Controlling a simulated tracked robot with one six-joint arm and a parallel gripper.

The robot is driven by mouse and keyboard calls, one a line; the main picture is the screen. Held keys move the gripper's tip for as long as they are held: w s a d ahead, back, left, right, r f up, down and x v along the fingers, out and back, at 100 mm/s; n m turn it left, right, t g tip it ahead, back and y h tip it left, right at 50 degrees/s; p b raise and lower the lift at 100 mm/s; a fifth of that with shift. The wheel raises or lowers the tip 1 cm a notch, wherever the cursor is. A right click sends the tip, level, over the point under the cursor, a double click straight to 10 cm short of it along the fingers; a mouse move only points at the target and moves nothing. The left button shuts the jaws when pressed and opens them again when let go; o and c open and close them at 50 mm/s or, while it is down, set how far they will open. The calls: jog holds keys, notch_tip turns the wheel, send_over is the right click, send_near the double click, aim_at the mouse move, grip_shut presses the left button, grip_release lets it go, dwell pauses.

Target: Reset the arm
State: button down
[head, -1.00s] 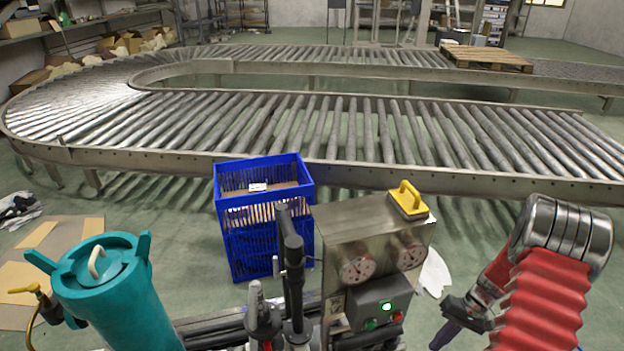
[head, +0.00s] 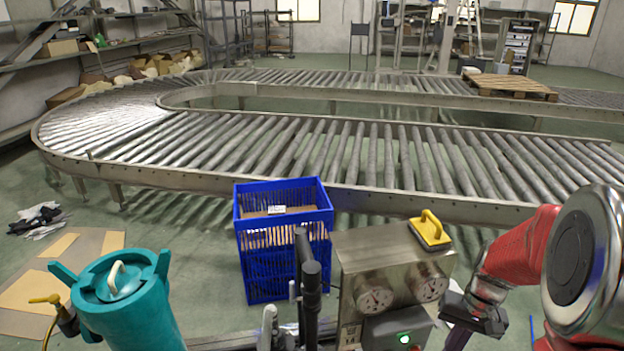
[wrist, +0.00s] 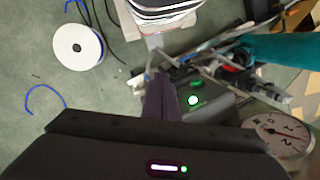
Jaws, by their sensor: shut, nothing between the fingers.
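My arm is at the right of the head view, in red sleeves with a large metal joint. My gripper (head: 457,336) shows at the lower right of that view, pointing down beside the steel gauge box (head: 385,255). In the wrist view, my gripper (wrist: 160,100) shows as dark fingers closed together in the middle, with nothing between them. The fingers are over part of my own body, near a green lit button (wrist: 193,100).
A blue crate (head: 284,240) stands on the floor in front of the roller conveyor (head: 330,150). A teal canister (head: 125,300) is at the lower left. A white spool (wrist: 78,46) and loose blue cord (wrist: 42,98) lie on the floor in the wrist view.

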jog(key=s+a+r+n+t, duration=0.1)
jog(key=s+a+r+t, duration=0.1)
jog(key=a+r, duration=0.3)
jog(key=s+a+r+n+t+h, duration=0.1)
jog(key=s+a+r+t, duration=0.1)
jog(key=s+a+r, duration=0.3)
jog(key=s+a+r+n+t+h, duration=0.1)
jog(key=a+r, duration=0.4)
jog(key=r, duration=0.5)
jog(key=s+n+t, duration=0.1)
jog(key=s, duration=0.1)
jog(key=shift+s+t, duration=0.3)
dwell(0.6)
